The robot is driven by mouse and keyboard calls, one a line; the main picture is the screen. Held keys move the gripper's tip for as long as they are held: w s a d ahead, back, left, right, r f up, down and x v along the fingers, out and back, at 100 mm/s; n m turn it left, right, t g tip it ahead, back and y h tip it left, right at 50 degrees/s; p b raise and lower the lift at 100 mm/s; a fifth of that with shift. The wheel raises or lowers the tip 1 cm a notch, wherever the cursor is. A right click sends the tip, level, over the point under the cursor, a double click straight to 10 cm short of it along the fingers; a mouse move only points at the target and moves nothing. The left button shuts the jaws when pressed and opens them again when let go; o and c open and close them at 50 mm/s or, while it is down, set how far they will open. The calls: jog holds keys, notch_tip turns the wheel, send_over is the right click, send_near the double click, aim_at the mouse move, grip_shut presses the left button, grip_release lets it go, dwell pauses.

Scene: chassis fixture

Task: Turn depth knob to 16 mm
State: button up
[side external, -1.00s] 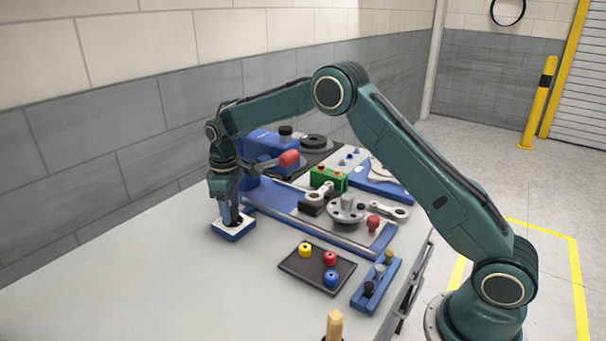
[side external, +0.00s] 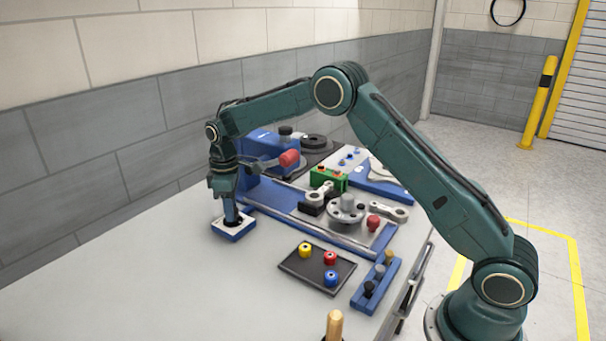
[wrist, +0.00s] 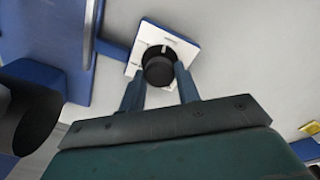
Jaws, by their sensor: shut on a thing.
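The depth knob (wrist: 159,66) is a dark round knob on a white dial plate (wrist: 186,50) with marks around it. In the side view the plate sits on a small blue base (side external: 233,234) at the left end of the fixture. My gripper (wrist: 160,78) points down over the plate, with one blue finger on each side of the knob, shut on it. In the side view my gripper (side external: 233,218) hides most of the knob. The scale figures are too small to read, so I cannot tell the knob's setting.
A blue fixture rail (side external: 300,222) lies beside the plate, with a red-tipped lever (side external: 289,158) above it. A dark tray (side external: 306,276) holds red, yellow and blue pieces. The front left of the table (side external: 150,280) is clear.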

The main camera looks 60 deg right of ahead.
jog(key=shift+n, duration=0.4)
jog(key=o, duration=1)
jog(key=shift+r, duration=0.15)
notch_tip(320, 180, up, 14)
jog(key=shift+f, duration=0.2)
